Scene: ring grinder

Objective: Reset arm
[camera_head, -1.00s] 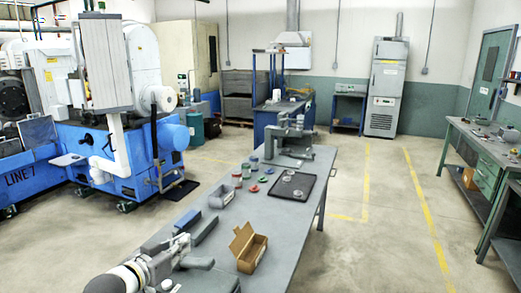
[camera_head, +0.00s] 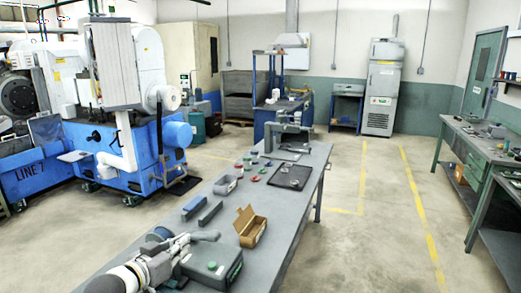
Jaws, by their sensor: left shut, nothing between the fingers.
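My left gripper (camera_head: 207,237) is shut and empty. It comes in at the lower left of the head view, above the near end of the long grey workbench (camera_head: 280,217). Its fingers point to the right, with the dark control box (camera_head: 216,268) with green buttons just below and in front of it. It looks apart from the things on the bench, though the exact height is hard to tell. My right gripper is not in view.
An open cardboard box (camera_head: 251,228), two blue-grey blocks (camera_head: 193,208), a grey bin (camera_head: 224,186), several small coloured cups and a black tray (camera_head: 291,177) stand on the bench. A bench press (camera_head: 290,137) is behind.

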